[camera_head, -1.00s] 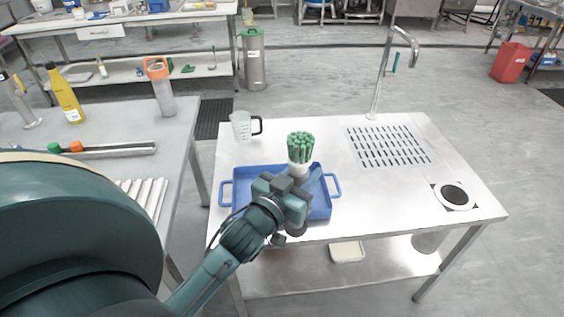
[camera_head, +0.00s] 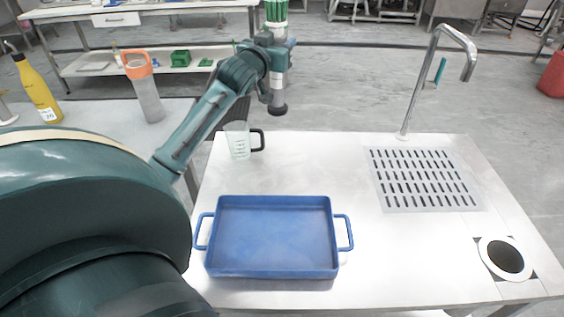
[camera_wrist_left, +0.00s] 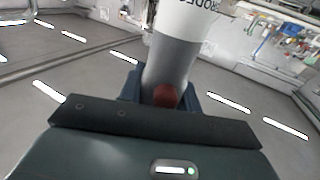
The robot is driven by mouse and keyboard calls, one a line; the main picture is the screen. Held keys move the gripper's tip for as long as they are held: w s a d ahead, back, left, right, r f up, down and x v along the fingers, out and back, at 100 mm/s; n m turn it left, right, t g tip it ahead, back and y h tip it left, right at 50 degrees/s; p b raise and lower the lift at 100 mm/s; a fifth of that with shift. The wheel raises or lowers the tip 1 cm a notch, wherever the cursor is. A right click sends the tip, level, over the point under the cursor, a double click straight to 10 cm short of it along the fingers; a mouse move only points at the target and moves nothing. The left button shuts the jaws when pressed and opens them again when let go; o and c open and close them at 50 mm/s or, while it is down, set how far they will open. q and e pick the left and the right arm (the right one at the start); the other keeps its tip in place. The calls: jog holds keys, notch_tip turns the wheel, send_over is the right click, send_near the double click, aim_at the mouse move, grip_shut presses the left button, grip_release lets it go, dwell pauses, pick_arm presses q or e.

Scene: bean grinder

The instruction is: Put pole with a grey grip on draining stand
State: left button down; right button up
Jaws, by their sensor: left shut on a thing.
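My left gripper (camera_head: 277,65) is shut on the pole with a grey grip (camera_head: 276,12) and holds it upright in the air at the back left of the steel table. The pole has a green bundle on top, a white band and a darker lower end. In the left wrist view the grey grip (camera_wrist_left: 172,65) sits between the jaws, with the white lettered part above it. The slotted draining stand (camera_head: 424,206) is a panel in the table top at the right, and nothing stands on it. My right gripper is not in view.
An empty blue tray (camera_head: 342,269) lies at the table's front left. A measuring jug (camera_head: 238,141) with a black handle stands at the back left, below the held pole. A tall tap (camera_head: 408,105) rises behind the slotted panel. A round dark opening (camera_head: 505,257) is at the right.

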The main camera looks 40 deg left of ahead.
pick_arm(q)
jog(key=shift+w+a+r, duration=0.3)
jog(key=shift+a+r, duration=0.05)
jog(key=shift+a, duration=0.2)
notch_tip(320, 180, down, 18)
jog(key=b, duration=0.2)
jog(key=shift+a+r+b, duration=0.15)
jog(key=shift+r+b, duration=0.05)
jog(key=shift+b, duration=0.15)
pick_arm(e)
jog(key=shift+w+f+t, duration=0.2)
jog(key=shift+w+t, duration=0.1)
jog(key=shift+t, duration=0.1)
pick_arm(q)
jog(key=shift+w, duration=0.1)
jog(key=c, duration=1)
grip_release()
jog(key=shift+f+y, duration=0.1)
jog(key=shift+y, duration=0.2)
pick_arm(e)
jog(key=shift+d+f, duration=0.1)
